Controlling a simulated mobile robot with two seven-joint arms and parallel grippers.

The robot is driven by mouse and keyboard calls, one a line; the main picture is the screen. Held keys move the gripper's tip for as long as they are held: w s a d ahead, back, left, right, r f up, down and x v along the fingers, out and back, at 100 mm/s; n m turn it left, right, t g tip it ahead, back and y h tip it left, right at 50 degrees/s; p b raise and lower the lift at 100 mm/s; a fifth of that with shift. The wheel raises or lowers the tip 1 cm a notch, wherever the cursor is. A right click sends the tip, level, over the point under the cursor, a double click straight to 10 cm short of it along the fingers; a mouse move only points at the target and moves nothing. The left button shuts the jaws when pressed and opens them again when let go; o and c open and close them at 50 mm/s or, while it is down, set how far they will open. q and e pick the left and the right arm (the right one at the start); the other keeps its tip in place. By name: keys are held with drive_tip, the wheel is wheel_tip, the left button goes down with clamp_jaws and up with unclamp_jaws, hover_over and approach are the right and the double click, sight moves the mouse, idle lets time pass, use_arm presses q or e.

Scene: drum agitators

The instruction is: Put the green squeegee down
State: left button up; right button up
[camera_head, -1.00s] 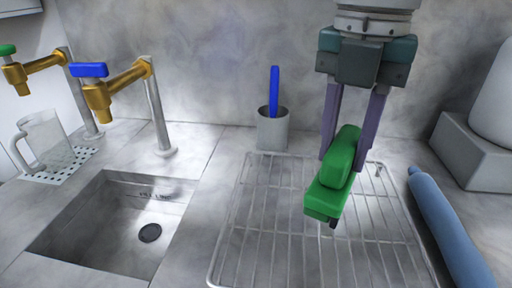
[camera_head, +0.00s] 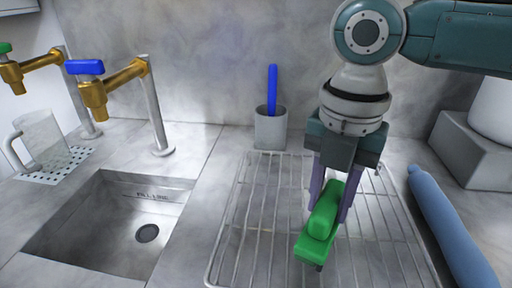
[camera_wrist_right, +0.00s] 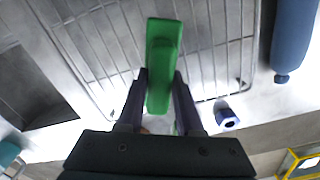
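The green squeegee (camera_head: 321,222) is between the fingers of my right gripper (camera_head: 330,208), over the wire rack (camera_head: 262,215). In the right wrist view the squeegee (camera_wrist_right: 163,60) runs between the two purple fingers (camera_wrist_right: 158,100), which are shut on it. I cannot tell for sure whether its lower end touches the rack. My left gripper is not in view.
A sink (camera_head: 75,225) lies left of the rack. A cup (camera_head: 270,130) with a blue-handled tool (camera_head: 273,90) stands behind the rack. A blue cylinder (camera_head: 447,225) lies along the rack's right side. Two taps and a glass mug (camera_head: 42,140) are at the left.

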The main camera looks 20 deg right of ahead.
sight(330, 196)
drive_tip(key=o, duration=0.5)
drive_tip(key=shift+c, duration=0.2)
wheel_tip(330, 196, up, 12)
drive_tip(key=s+a+f+m+t+y, duration=0.2)
drive_tip(key=s+a+f+m+y, duration=0.1)
drive_tip(key=s+a+f+m, duration=0.55)
drive_tip(key=s+d+f+m+h, duration=0.1)
drive_tip(key=s+m, duration=0.1)
drive_tip(key=m, duration=0.3)
drive_tip(key=s+d+f+m+t+h, duration=0.1)
drive_tip(key=s+d+f+m, duration=0.1)
drive_tip(key=s+m, duration=0.1)
drive_tip(key=s+d+f+m, duration=0.1)
drive_tip(key=s+d+m, duration=0.1)
drive_tip(key=m, duration=0.4)
drive_tip(key=shift+s+d+f+m+t+h+p, duration=0.2)
drive_tip(key=shift+m+t+h+p, duration=0.1)
drive_tip(key=shift+m+h+p, duration=0.1)
